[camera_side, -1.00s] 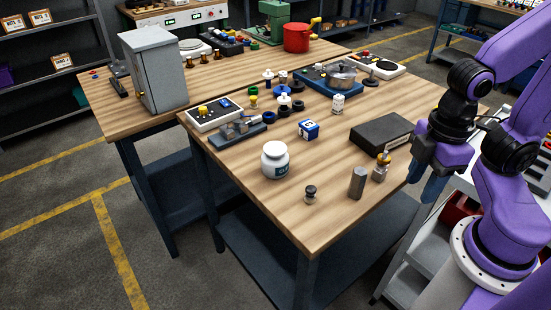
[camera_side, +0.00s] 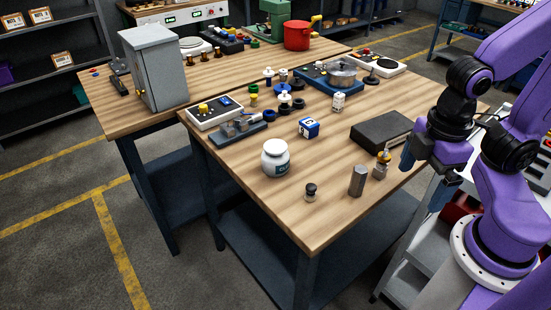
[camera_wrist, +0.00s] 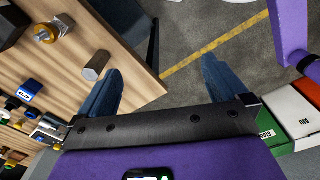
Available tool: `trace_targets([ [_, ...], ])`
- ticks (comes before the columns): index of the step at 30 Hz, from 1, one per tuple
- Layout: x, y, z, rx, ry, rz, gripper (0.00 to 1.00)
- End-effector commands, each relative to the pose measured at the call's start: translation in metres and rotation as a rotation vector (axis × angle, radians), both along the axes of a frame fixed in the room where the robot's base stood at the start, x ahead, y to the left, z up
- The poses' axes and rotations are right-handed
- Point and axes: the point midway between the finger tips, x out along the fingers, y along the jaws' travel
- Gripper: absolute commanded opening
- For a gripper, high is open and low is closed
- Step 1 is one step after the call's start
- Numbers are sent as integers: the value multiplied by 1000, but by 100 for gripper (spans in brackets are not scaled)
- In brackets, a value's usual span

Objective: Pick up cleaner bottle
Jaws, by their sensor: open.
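A small bottle with a brass-yellow top (camera_side: 382,165) stands upright near the table's right edge. It also shows at the upper left of the wrist view (camera_wrist: 47,33). A white lidded jar (camera_side: 275,160) with a dark label stands upright nearer the table's left side. My gripper (camera_side: 407,157) is just right of the brass-topped bottle, apart from it. In the wrist view its blue fingers (camera_wrist: 160,82) are spread wide and empty, over the table's edge and the floor.
A black box (camera_side: 382,131) lies behind the brass-topped bottle. A blue-and-white box (camera_side: 309,127) sits mid-table.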

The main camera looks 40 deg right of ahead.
Motion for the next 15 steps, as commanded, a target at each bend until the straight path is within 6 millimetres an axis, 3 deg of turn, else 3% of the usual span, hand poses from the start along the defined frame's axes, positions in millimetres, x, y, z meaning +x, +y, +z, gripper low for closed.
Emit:
trace_targets([
  [5,30,18,0,-95,-15,75,100],
  [15,132,82,-12,-446,-46,327,100],
])
